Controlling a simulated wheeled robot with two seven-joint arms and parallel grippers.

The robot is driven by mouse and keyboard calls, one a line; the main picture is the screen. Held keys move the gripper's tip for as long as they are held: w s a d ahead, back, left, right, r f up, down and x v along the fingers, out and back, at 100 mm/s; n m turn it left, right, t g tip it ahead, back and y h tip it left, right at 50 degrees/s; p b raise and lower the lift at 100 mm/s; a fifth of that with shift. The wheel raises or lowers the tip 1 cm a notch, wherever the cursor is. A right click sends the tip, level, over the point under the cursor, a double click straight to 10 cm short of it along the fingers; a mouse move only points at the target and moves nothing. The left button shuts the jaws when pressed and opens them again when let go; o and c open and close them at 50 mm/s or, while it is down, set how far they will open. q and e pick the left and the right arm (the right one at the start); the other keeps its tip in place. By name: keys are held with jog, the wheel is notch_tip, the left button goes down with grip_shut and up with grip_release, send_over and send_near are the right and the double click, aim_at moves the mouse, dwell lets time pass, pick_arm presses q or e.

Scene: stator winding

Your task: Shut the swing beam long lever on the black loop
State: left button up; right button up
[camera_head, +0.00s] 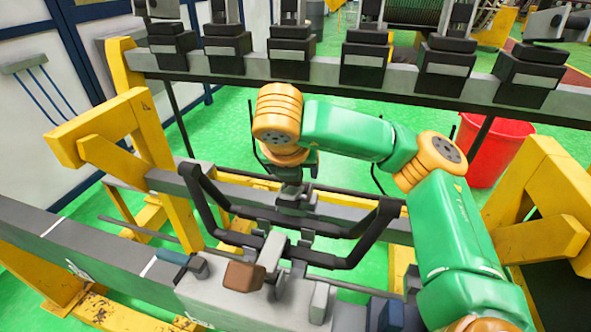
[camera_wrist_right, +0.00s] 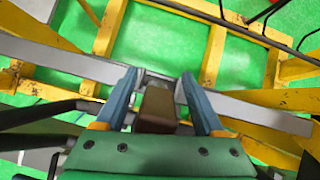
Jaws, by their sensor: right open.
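The black loop (camera_head: 368,240), a many-sided bent tube, lies over the grey beam in the middle of the head view. Grey clamp parts and a brown block (camera_head: 243,276) sit at its near side; I cannot tell for sure which part is the long lever. My right arm comes in from the right and bends down over the loop's far side. In the right wrist view my right gripper (camera_wrist_right: 160,98) is open, its two blue fingers on either side of a brown block (camera_wrist_right: 157,104). Contact is not clear. Dark tubes show at left there. My left gripper is not in view.
A long grey beam (camera_head: 120,247) on yellow stands crosses the front. A rear rail (camera_head: 330,78) carries several black blocks. A red bucket (camera_head: 497,152) stands at the right, beside a yellow frame (camera_head: 545,215). Green floor shows between the beams.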

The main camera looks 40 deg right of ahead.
jog(key=p+v, duration=0.1)
jog(key=v, duration=0.5)
jog(key=shift+r+p, duration=0.25)
jog(key=shift+p, duration=0.15)
jog(key=shift+s+a+r, duration=0.2)
